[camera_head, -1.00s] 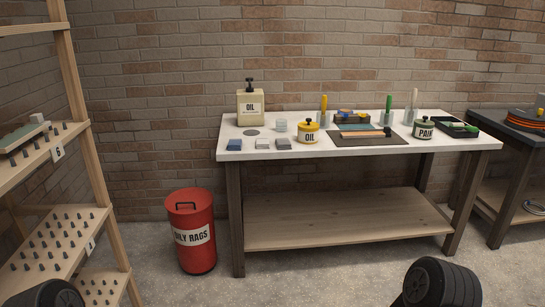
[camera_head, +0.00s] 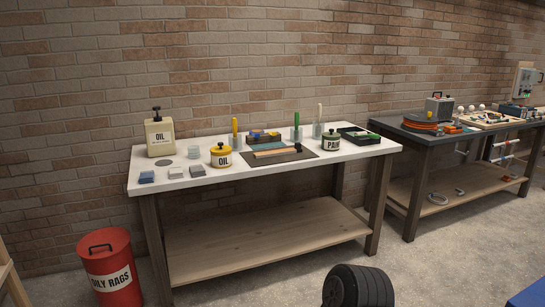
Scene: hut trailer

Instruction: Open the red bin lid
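The red bin (camera_head: 112,272), labelled "OILY RAGS", stands on the floor at the lower left of the head view, left of the white-topped workbench. Its red lid (camera_head: 103,242) is shut and has a dark handle (camera_head: 100,248) on top. The bottom of the bin is cut off by the picture's edge.
The white-topped workbench (camera_head: 345,150) carries an oil can (camera_head: 160,137), a yellow oil pot (camera_head: 221,156), a paint pot (camera_head: 332,142) and tools. A second bench (camera_head: 400,194) stands at the right.

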